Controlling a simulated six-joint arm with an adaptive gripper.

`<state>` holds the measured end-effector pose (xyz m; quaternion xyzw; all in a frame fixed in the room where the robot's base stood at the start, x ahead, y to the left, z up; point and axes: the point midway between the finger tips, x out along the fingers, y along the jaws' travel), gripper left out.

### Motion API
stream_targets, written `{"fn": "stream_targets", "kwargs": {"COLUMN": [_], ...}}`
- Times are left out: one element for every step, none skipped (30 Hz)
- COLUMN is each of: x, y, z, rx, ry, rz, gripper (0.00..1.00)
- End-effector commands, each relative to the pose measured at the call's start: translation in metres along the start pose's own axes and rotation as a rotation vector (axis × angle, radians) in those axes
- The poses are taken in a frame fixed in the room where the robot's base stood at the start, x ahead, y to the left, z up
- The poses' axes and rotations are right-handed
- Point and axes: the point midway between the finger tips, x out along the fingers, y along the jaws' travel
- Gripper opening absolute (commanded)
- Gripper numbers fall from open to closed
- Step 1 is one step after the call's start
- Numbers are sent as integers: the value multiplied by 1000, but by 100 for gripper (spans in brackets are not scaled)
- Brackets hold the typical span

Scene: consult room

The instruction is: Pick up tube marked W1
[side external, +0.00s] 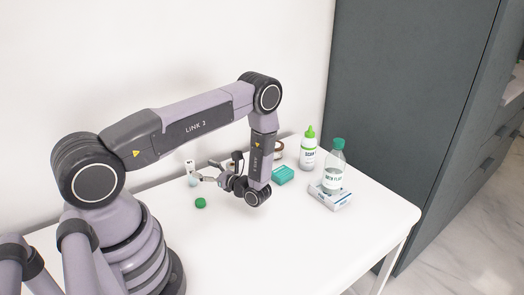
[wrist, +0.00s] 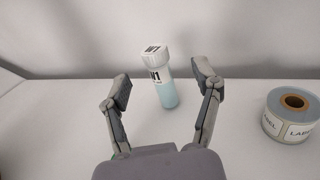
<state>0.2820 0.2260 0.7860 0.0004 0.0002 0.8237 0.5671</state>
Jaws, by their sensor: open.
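The tube marked W1 (wrist: 163,84) stands upright on the white table in the wrist view, with a white cap and pale blue lower part. It also shows in the side external view (side external: 191,172), near the wall. My gripper (wrist: 161,85) is open, with one finger on each side of the tube's line and visible gaps to it. In the side external view my gripper (side external: 206,172) is low over the table and points toward the tube. Nothing is held.
A label roll (wrist: 294,114) lies right of the tube. A green round item (side external: 200,202) lies on the table in front. The front table is clear.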

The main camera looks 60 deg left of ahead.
Motion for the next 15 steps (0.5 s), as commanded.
{"fn": "stream_targets", "kwargs": {"x": [4,6,8,10,13,19,23,28,35,40,44,49,52,54,56], "y": [0,0,1,1,2,3,4,5,7,8,7,7,7,7,7], "z": [0,0,0,1,1,2,2,3,4,4,4,4,4,4,4], "rx": [0,0,-1,-1,0,0,1,1,1,0,-1,-1,-1,-1,-1], "ry": [0,0,0,0,0,0,0,0,0,0,0,0,0,0,0], "rz": [2,2,2,2,2,4,5,4,5,5,5,4,4,3,1], "gripper": [64,64,64,64,64,64,64,64,64,64,64,64,64,64,64]}}
